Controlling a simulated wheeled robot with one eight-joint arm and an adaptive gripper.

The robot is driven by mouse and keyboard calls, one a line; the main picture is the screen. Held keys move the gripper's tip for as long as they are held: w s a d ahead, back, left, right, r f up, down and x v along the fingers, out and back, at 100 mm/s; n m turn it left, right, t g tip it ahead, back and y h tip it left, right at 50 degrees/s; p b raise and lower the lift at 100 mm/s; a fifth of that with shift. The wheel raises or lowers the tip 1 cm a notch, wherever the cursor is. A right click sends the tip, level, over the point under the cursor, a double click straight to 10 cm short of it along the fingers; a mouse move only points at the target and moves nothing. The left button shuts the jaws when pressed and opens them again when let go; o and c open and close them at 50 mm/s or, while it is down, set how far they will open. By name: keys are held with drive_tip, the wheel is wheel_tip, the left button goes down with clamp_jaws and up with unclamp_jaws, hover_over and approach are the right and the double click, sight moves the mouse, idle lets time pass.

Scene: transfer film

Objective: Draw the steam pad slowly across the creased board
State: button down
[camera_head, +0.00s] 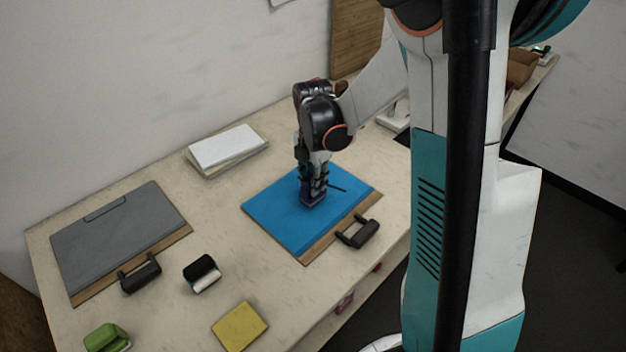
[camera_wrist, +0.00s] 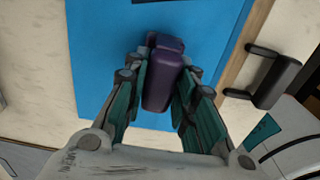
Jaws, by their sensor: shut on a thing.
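The creased board is a blue sheet-covered board (camera_head: 278,222) with a wooden edge and a black handle, lying on the table. A dark line shows on its blue face, right of my gripper. My gripper (camera_head: 312,190) points down over the blue board and is shut on a dark purple block (camera_wrist: 163,78), which looks like the steam pad. In the wrist view my gripper (camera_wrist: 163,85) has one finger on each side of the pad, with the blue board (camera_wrist: 95,60) beneath. The pad appears at the blue surface; exact contact cannot be told.
A grey board (camera_head: 120,240) with a black handle lies at the left. A white stack (camera_head: 224,148) is at the back. A black and white roller-like item (camera_head: 202,273), a yellow pad (camera_head: 240,326) and a green item (camera_head: 106,337) sit near the front.

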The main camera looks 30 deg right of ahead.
drive_tip(key=shift+d, duration=0.15)
drive_tip(key=shift+w+d, duration=0.25)
drive_tip(key=shift+d, duration=0.4)
drive_tip(key=shift+w+d, duration=0.25)
drive_tip(key=shift+d, duration=0.35)
drive_tip(key=shift+w+d, duration=0.25)
drive_tip(key=shift+d, duration=0.4)
idle(0.4)
drive_tip(key=shift+w+d+b, duration=0.1)
drive_tip(key=shift+w+d, duration=0.15)
drive_tip(key=shift+d, duration=0.4)
drive_tip(key=shift+w+d+b, duration=0.15)
drive_tip(key=shift+w+d, duration=0.05)
drive_tip(key=shift+d, duration=0.5)
drive_tip(key=shift+w+d+b, duration=0.1)
drive_tip(key=shift+w+d, duration=0.15)
drive_tip(key=shift+d, duration=0.4)
wheel_tip(320, 180, up, 8)
drive_tip(key=p, duration=0.5)
idle(0.6)
